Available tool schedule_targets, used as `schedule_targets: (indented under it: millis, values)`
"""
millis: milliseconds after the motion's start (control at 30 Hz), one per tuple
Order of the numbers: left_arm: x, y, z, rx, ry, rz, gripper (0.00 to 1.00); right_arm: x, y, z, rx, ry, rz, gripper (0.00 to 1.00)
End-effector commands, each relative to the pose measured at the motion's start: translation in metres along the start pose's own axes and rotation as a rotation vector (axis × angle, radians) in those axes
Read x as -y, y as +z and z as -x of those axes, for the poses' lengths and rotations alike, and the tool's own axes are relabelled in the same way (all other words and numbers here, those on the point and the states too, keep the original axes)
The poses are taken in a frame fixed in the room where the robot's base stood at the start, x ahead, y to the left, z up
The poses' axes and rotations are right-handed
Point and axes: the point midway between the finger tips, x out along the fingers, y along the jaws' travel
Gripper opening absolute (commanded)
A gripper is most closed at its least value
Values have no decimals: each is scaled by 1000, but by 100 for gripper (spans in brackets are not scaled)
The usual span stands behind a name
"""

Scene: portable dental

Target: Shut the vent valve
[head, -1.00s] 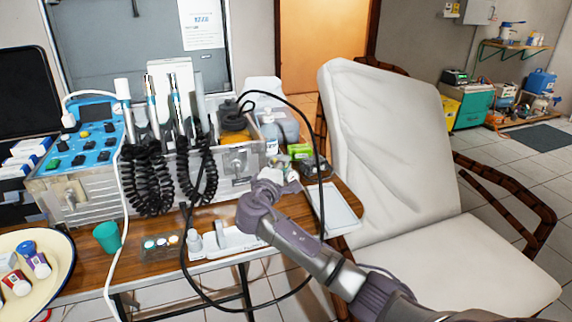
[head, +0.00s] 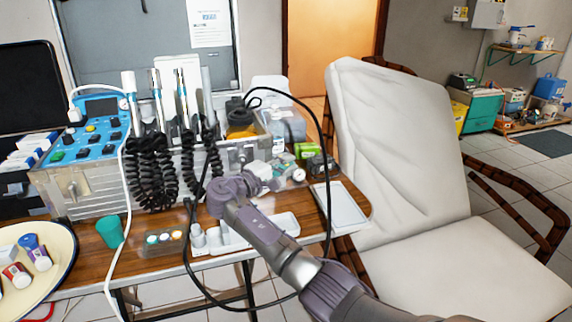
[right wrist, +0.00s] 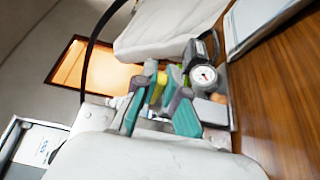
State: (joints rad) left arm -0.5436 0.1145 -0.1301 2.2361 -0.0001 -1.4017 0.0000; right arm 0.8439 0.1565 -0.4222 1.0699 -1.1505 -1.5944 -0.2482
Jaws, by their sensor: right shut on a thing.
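My right gripper (head: 262,178) is at the right end of the silver dental case (head: 88,190), low over the table. In the right wrist view its teal-padded fingers (right wrist: 160,115) are close together on a small part, mostly hidden between the pads. This part appears to be the vent valve, but its shape and angle cannot be made out. A round white-faced gauge (right wrist: 203,75) shows just beyond the fingers. My left gripper is not in view.
A black hose (head: 328,130) loops around my right arm. Small bottles and boxes crowd behind the gripper. The white dental chair (head: 400,150) stands at the right.

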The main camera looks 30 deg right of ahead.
Motion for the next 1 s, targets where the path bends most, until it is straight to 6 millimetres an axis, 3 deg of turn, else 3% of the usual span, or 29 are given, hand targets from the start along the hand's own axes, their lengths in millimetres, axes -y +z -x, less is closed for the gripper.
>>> schedule_targets:
  millis: [167,200,333,367,733,1000]
  values:
    - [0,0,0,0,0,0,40,2,0,0,-1,-3,2,0]
    - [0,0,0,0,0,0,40,1,0,0,-2,-2,2,13]
    - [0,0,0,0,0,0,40,1,0,0,-2,-2,2,35]
    - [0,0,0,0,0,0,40,1,0,0,-2,-2,1,36]
    - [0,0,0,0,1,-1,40,0,0,6,-3,0,0,36]
    - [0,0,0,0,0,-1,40,1,-1,57,-6,-4,-1,36]
